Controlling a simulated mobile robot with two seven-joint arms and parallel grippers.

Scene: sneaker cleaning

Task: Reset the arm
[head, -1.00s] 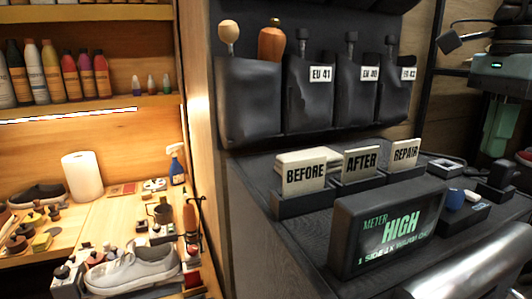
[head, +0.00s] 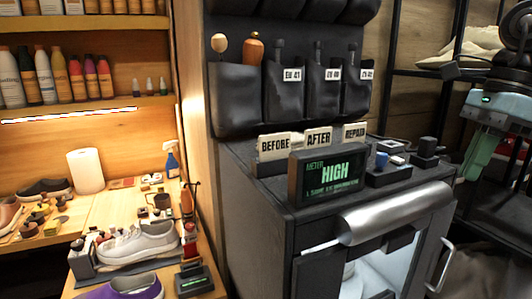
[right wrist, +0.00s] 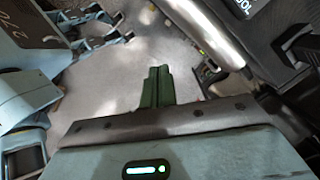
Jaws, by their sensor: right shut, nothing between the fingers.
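My right gripper (head: 508,148) is at the right edge of the head view, in front of dark shelving. Its pale teal body with a small green light is above, and the green fingers point down. In the right wrist view the two green fingers (right wrist: 157,87) are together, shut with nothing between them, over a pale grey floor. My left gripper is not in view.
A black cabinet with a METER HIGH display (head: 333,172) stands in the middle, with a silver roll (head: 395,213) at its front. A grey sneaker (head: 140,243) and a purple shoe (head: 125,289) are on the wooden bench at left. Bottles line the shelf above.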

